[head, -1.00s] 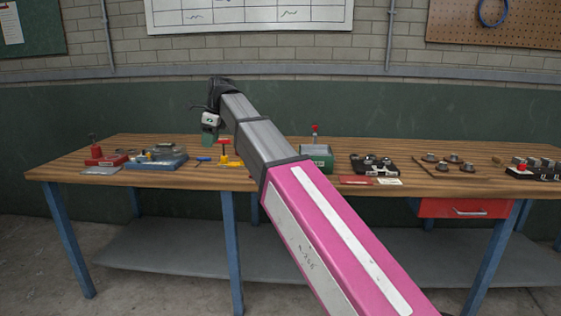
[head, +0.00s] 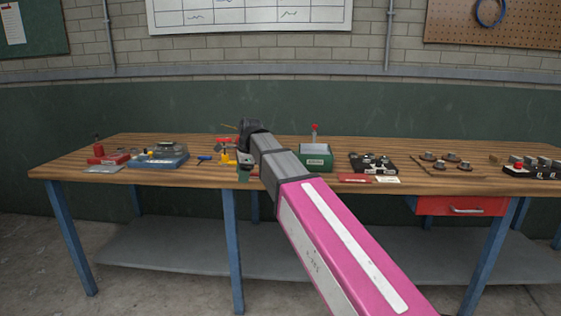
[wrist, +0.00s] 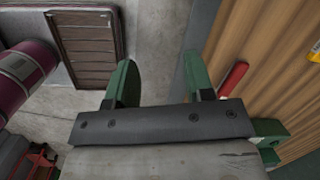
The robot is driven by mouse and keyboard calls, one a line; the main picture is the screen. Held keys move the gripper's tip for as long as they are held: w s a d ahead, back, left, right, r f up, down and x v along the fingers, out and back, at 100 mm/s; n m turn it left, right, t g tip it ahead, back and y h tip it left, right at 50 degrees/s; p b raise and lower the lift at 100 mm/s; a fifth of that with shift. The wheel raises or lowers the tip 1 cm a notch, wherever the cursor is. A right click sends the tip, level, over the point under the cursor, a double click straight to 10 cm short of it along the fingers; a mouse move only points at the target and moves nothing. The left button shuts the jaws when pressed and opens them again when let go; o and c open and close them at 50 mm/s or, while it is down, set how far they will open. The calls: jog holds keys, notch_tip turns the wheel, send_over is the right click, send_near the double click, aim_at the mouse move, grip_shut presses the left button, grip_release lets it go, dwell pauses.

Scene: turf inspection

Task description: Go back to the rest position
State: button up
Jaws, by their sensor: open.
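My gripper (wrist: 157,72) shows in the wrist view with its two green fingers spread apart and nothing between them. Bare concrete floor lies beneath it, and the edge of the wooden bench (wrist: 250,60) is to its right. In the head view, my arm reaches from the lower right up to the bench (head: 75,170). The green end of my gripper (head: 244,171) hangs near the bench's front edge, partly hidden by my wrist.
On the bench are a red device (head: 103,155), a blue tray (head: 158,158), yellow and red tools (head: 226,156), a green box (head: 316,158), a black fixture (head: 373,163) and several knobs (head: 445,160). A red drawer (head: 463,206) hangs below at right.

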jog(key=s+d+f+n, duration=0.5)
jog(key=d+f, duration=0.6)
jog(key=s+d+f+n+h, duration=0.1)
jog(key=s+d+f+n, duration=0.3)
jog(key=d+f, duration=0.7)
jog(key=s+d+f+n+h, duration=0.1)
jog(key=s+d+f+n, duration=0.4)
jog(key=d+f, duration=0.5)
notch_tip(320, 180, down, 3)
jog(key=shift+s+d+r+n, duration=0.15)
jog(key=shift+s+d+n, duration=0.15)
jog(key=shift+d+n, duration=0.1)
